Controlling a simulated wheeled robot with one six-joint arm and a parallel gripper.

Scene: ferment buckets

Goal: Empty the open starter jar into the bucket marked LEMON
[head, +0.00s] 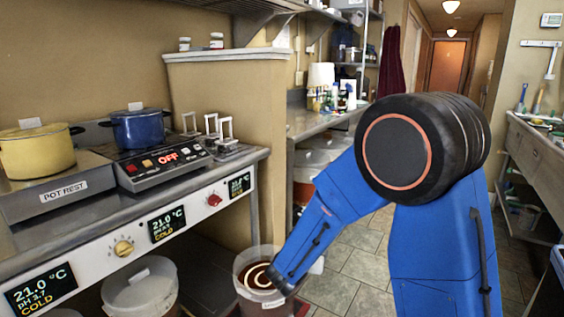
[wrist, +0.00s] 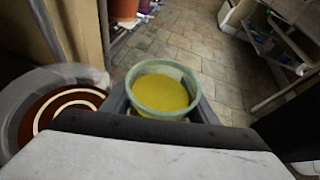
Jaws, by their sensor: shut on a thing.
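My gripper (wrist: 162,108) shows in the wrist view, its two fingers shut on the open starter jar (wrist: 164,72). The jar has a pale green rim, holds yellow contents and looks about upright. An open bucket (wrist: 85,77) with dark red-brown contents and a cream swirl is to the left of the jar, apart from it. It also shows in the head view (head: 245,257), low beside the counter, partly behind my blue arm. The jar and fingers are hidden in the head view. I see no LEMON marking on any bucket.
A lidded bucket (head: 140,286) stands left of the open one, under the counter (head: 120,215) with its displays. A yellow pot (head: 37,150) and a blue pot (head: 140,129) stand on top. Tiled floor (head: 350,265) is clear behind my arm.

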